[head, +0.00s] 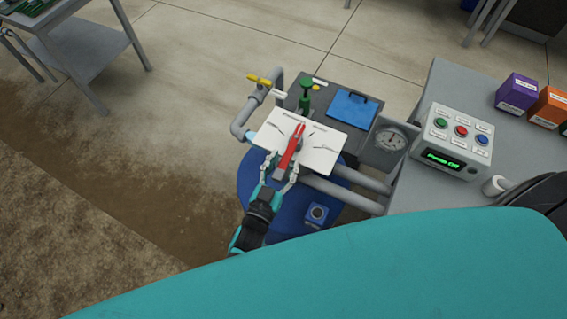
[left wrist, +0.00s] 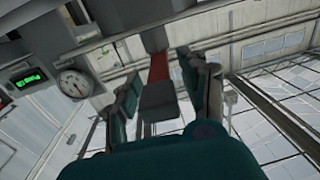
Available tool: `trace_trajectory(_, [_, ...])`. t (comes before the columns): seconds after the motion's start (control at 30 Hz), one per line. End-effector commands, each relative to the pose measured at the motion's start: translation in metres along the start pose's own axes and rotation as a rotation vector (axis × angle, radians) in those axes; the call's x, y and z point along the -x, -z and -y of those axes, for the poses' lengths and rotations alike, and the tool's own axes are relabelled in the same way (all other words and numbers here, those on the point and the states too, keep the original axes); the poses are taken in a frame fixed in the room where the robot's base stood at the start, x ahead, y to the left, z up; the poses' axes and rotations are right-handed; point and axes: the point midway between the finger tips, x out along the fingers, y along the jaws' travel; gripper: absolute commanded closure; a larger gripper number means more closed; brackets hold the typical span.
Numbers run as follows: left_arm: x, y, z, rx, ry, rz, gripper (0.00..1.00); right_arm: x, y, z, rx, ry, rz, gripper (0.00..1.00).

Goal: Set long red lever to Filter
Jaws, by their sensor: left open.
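The long red lever (head: 293,146) is mounted on a white label plate (head: 322,150) in the head view. It points up and slightly right, away from me, and its lower end meets a grey block (head: 280,173). The plate's labels are too small to read. My left gripper (head: 282,169) is open, its two fingers on either side of the lever's lower part. I cannot tell whether they touch it. In the left wrist view the red lever (left wrist: 158,68) shows between the open fingers of my left gripper (left wrist: 157,82). My right gripper is not in view.
A yellow-handled valve (head: 259,80), a green valve (head: 305,88) and grey pipes surround the plate. A pressure gauge (head: 390,138) and a control box (head: 455,140) with colored buttons stand right. A blue drum (head: 250,180) is below. Open floor lies left.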

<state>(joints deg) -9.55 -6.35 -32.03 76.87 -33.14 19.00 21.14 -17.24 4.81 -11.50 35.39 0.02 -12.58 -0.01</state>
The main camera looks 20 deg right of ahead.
Motion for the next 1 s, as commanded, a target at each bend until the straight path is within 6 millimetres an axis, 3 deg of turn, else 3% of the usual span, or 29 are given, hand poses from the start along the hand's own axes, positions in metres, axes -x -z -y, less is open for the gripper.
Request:
trace_trajectory(0.17, [0.021,-0.002,0.0,-0.001,0.0,0.004,0.56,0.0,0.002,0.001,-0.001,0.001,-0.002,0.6])
trace_trajectory(0.4, [0.073,-0.002,-0.001,0.0,-0.001,0.005,0.56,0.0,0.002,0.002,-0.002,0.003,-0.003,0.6])
trace_trajectory(0.6, [0.106,-0.001,-0.001,0.001,-0.001,0.004,0.56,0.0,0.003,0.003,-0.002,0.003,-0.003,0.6])
trace_trajectory(0.73, [0.117,-0.001,-0.001,0.001,-0.002,0.002,0.56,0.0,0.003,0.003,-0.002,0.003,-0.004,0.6])
trace_trajectory(1.0, [0.119,0.0,-0.001,0.001,-0.001,0.0,0.56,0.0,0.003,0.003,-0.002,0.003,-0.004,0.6])
